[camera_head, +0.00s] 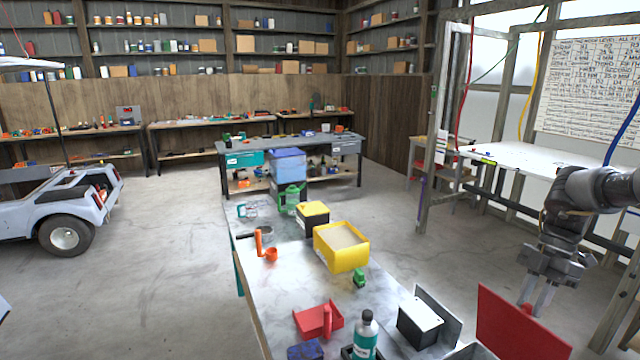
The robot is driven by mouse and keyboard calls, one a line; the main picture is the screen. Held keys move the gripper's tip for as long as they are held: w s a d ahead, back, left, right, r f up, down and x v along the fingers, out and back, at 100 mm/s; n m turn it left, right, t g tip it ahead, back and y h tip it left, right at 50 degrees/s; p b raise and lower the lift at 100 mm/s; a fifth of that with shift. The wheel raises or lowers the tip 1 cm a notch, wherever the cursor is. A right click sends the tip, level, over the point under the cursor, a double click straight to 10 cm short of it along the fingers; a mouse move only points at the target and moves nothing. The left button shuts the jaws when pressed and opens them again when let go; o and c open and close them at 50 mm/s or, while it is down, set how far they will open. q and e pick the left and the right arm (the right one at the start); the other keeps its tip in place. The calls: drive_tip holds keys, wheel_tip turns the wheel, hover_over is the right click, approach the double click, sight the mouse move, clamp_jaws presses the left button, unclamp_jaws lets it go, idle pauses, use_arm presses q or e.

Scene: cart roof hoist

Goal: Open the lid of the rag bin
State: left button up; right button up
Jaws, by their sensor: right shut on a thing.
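A flat red panel (512,328), which looks like the lid of the rag bin, stands tilted up at the lower right. A grey metal box edge (472,352) shows just left of it, cut off by the bottom of the picture; I cannot tell if it is the bin's body. My right gripper (534,301) points down at the panel's upper right edge. Its fingers are shut on a small red part there, seemingly the lid's handle. The inside of the bin is hidden. My left gripper is out of view.
The workbench (285,288) holds a yellow box (341,248), a red dustpan-like tray (318,320), a bottle (365,338) and a white-topped black box (419,322) close to the panel. A white-topped table (540,172) stands behind my right arm.

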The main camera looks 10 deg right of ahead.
drive_tip(key=shift+w+d, duration=0.1)
drive_tip(key=shift+d, duration=0.1)
drive_tip(key=shift+w+d+r+p, duration=0.1)
drive_tip(key=shift+w+d+p, duration=0.15)
drive_tip(key=shift+d, duration=0.5)
drive_tip(key=shift+w+d+p, duration=0.15)
drive_tip(key=shift+d+p, duration=0.05)
drive_tip(key=shift+d, duration=0.6)
drive_tip(key=shift+w+d+f, duration=0.1)
drive_tip(key=shift+w+d, duration=0.2)
drive_tip(key=shift+d, duration=0.45)
drive_tip(key=shift+w+d+f, duration=0.1)
drive_tip(key=shift+w+d, duration=0.15)
drive_tip(key=shift+d, duration=0.45)
drive_tip(key=shift+d, duration=0.1)
drive_tip(key=shift+o, duration=0.6)
drive_tip(key=shift+w+d+f+b, duration=0.2)
drive_tip(key=shift+w+d+b, duration=0.15)
drive_tip(key=shift+d, duration=0.35)
drive_tip(key=shift+w+d+f+b, duration=0.2)
drive_tip(key=shift+d+b, duration=0.1)
drive_tip(key=shift+d, duration=0.35)
